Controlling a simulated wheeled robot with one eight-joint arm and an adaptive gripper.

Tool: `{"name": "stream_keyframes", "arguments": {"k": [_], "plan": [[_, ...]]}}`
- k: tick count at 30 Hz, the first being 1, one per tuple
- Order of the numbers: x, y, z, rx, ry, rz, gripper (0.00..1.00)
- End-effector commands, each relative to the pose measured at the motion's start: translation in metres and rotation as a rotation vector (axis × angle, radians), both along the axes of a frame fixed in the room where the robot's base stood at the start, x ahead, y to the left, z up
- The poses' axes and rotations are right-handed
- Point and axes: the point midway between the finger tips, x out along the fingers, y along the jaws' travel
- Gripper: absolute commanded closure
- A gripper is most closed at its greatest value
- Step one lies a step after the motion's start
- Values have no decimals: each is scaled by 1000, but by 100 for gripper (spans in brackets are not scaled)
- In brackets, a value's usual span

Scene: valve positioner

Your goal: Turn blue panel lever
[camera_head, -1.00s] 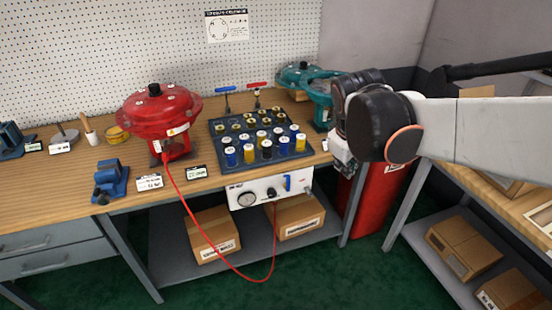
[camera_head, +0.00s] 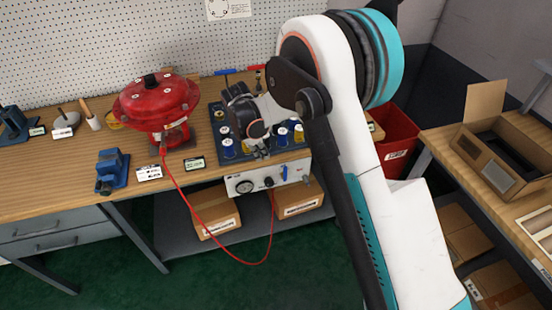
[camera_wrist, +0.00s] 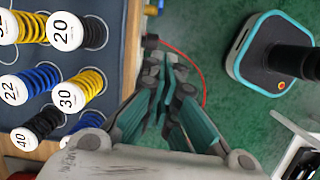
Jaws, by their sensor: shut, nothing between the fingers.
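The white control panel (camera_head: 258,182) hangs at the bench's front edge, with a round gauge at left and a dark knob in the middle. The blue panel lever (camera_head: 284,172) stands upright near its right side. My gripper (camera_head: 262,153) is just above the panel's top edge, to the upper left of the lever and apart from it. In the wrist view my gripper (camera_wrist: 160,72) is shut and empty, its fingers over the bench's front edge.
Numbered spring cylinders stand in a dark tray (camera_head: 198,130) right beside my gripper. A red actuator (camera_head: 157,100) with a red hose (camera_head: 206,229) stands to the left. Boxes (camera_head: 216,217) sit on the shelf below.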

Motion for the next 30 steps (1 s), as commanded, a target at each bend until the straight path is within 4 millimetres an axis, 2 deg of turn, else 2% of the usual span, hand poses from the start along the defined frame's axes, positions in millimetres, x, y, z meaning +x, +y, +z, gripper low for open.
{"name": "stream_keyframes", "arguments": {"k": [1,4,11,26,30], "plan": [[0,8,-5,-5,13,32,100],[-1,15,-15,-12,33,70,100],[-1,16,-31,-16,42,89,100],[5,-5,-120,-16,40,86,100],[11,-26,-119,-15,40,83,100]]}}
